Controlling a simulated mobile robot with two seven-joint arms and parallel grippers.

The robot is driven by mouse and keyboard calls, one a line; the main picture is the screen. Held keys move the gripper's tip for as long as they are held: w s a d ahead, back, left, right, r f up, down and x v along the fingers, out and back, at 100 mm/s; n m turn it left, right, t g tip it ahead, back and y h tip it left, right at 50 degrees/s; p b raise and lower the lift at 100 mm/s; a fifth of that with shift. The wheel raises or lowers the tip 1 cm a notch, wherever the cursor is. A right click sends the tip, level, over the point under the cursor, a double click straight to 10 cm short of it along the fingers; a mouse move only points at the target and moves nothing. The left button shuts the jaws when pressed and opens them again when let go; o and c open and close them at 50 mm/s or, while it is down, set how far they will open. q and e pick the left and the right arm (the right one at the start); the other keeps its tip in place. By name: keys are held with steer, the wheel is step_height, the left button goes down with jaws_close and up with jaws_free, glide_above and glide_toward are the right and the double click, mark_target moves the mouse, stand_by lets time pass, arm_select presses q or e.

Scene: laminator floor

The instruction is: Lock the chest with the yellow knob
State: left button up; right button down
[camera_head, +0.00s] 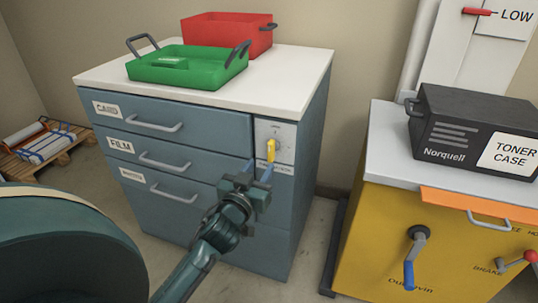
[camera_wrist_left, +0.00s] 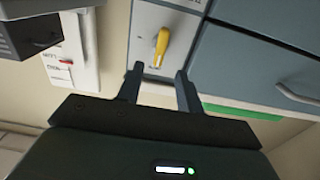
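The blue-grey drawer chest (camera_head: 195,207) has a white top and a pale lock panel (camera_head: 287,134) at its upper right front. The yellow knob (camera_head: 271,149) sits on that panel, roughly upright in the head view. It also shows in the left wrist view (camera_wrist_left: 161,44), just beyond the fingertips. My left gripper (camera_head: 260,168) is open and empty, just below and in front of the knob. In the left wrist view its two fingers (camera_wrist_left: 159,74) stand apart, with the knob lined up between them. I see no contact. My right gripper is not in view.
A green tray (camera_head: 190,74) and a red bin (camera_head: 227,44) stand on the chest. A yellow cabinet (camera_head: 375,225) with a dark toner case (camera_head: 455,137) stands to the right, across a narrow floor gap. A pallet with rolls (camera_head: 43,145) lies at the far left.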

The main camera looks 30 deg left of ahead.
mark_target(269, 152)
arm_select(q)
steer(key=x, duration=0.7)
steer(key=shift+w+b, duration=0.35)
steer(key=shift+c, duration=0.3)
jaws_close()
